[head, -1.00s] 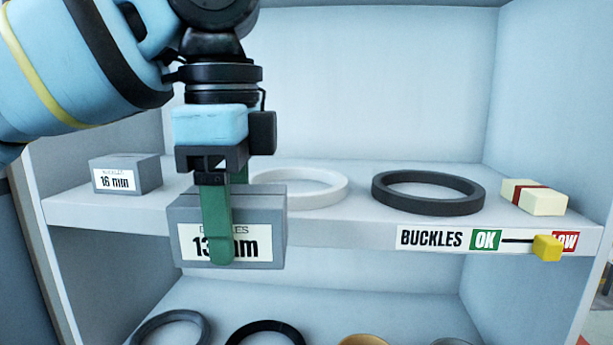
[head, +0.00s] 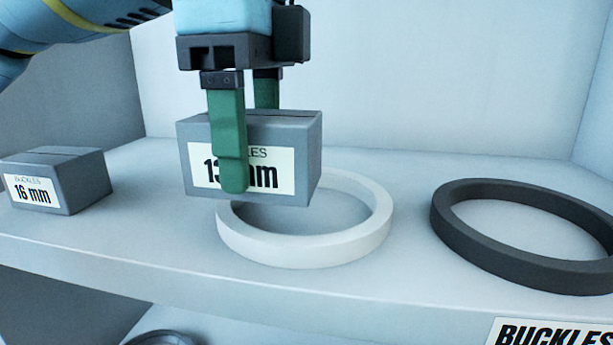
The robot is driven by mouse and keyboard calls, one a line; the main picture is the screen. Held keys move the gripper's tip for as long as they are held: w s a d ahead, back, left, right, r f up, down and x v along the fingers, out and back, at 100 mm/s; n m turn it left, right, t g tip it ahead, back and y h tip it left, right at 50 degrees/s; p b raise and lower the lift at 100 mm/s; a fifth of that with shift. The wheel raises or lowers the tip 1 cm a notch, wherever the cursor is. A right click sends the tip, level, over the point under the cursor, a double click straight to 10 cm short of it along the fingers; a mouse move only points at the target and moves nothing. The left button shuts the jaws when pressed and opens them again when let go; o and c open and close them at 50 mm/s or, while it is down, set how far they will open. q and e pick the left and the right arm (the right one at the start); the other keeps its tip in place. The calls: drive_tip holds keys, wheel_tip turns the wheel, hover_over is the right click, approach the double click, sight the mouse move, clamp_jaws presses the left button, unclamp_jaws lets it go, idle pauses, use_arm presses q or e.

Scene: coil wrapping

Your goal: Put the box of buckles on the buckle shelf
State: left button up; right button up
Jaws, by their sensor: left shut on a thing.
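The grey box of buckles labelled 13 mm (head: 305,165) is held in my left gripper (head: 248,150), whose green fingers are shut on its front and back faces. The box looks level, label facing me, and appears above the buckle shelf (head: 140,250), in line with the white ring. I cannot tell exactly how high it is. The BUCKLES label (head: 550,334) is on the shelf's front edge at lower right, partly cut off. My right gripper is not in view.
A grey 16 mm box (head: 80,182) stands on the shelf at left. Bare shelf shows between the 16 mm box and the white ring.

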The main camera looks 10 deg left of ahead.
use_arm(q)
drive_tip(key=shift+s, duration=0.2)
drive_tip(key=w+a, duration=0.1)
drive_tip(key=a, duration=0.4)
drive_tip(key=w+a+f, duration=0.1)
drive_tip(key=a, duration=0.4)
drive_tip(key=w+a, duration=0.1)
drive_tip(key=a, duration=0.4)
drive_tip(key=shift+w+a+f, duration=0.25)
drive_tip(key=shift+w+a, duration=0.1)
drive_tip(key=shift+a, duration=0.05)
drive_tip(key=shift+f, duration=1.75)
drive_tip(key=shift+f, duration=0.2)
drive_tip(key=o, duration=1.3)
drive_tip(key=shift+d, duration=0.1)
drive_tip(key=shift+r, duration=0.1)
drive_tip(key=shift+r, duration=3.85)
